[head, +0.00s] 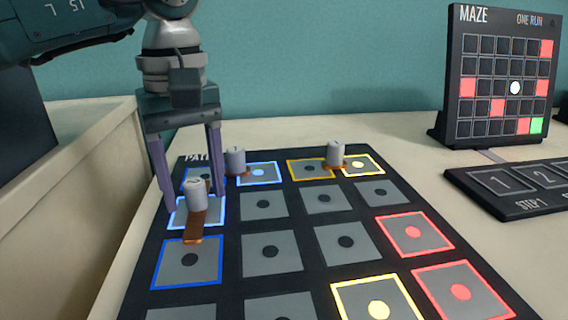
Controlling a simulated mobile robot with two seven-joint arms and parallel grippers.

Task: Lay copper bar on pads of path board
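The path board (228,290) is a dark board with grey pads, some outlined in blue, yellow or red. A copper bar (199,227) with a grey knob (197,194) reaches from one blue-outlined pad toward the blue-outlined pad (187,262) nearer me. A second copper bar (236,171) with a knob spans the two blue-outlined pads in the back row. A third copper bar (334,164) spans two yellow-outlined pads at the back right. My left gripper (194,199) points down, its fingers apart, one on each side of the nearest knob, with gaps visible. My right gripper is out of view.
A beige-walled bin or tray (113,215) stands left of the board. A maze display (500,78) stands at the back right, with a dark panel of numbered step slots (520,187) before it. The board's centre holds no bars.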

